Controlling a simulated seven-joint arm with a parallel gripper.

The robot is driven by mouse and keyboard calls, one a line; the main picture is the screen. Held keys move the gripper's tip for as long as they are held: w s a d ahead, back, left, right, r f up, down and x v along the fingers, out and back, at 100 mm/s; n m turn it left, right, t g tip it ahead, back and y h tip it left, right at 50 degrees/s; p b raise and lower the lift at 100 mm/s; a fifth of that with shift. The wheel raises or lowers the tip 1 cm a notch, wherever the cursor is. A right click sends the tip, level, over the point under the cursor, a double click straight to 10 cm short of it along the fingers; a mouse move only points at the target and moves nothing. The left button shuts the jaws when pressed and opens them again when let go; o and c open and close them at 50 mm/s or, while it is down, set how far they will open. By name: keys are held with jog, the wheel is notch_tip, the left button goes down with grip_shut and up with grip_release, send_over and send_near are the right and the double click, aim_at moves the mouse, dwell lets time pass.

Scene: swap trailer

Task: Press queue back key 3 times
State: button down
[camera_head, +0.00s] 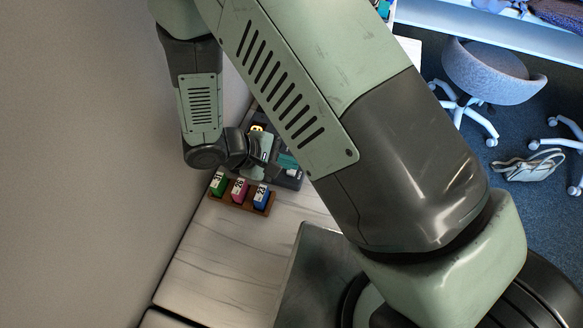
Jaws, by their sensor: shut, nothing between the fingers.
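A dark panel (291,181) lies on the pale bench by the wall, partly covered by my arm. It bears a yellow part (258,128) and a teal part (288,160). The queue back key cannot be picked out; the parts are too small and partly hidden. My gripper (266,150) is over the panel. It is shut and holds nothing that I can see. Its fingertips are hard to make out, and I cannot tell whether they touch the panel.
A brown wooden holder (238,203) in front of the panel carries numbered green (218,184), pink (240,190) and blue (262,195) blocks. The bench (225,255) nearer me is clear. A plain wall (80,160) bounds the left. A grey chair (490,72) and a bag (528,166) are at right.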

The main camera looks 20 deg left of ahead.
aim_at(288, 172)
jog(key=shift+f, duration=0.45)
jog(key=shift+f, duration=0.5)
dwell(0.7)
jog(key=shift+r, duration=0.95)
jog(key=shift+r, duration=2.5)
dwell(0.7)
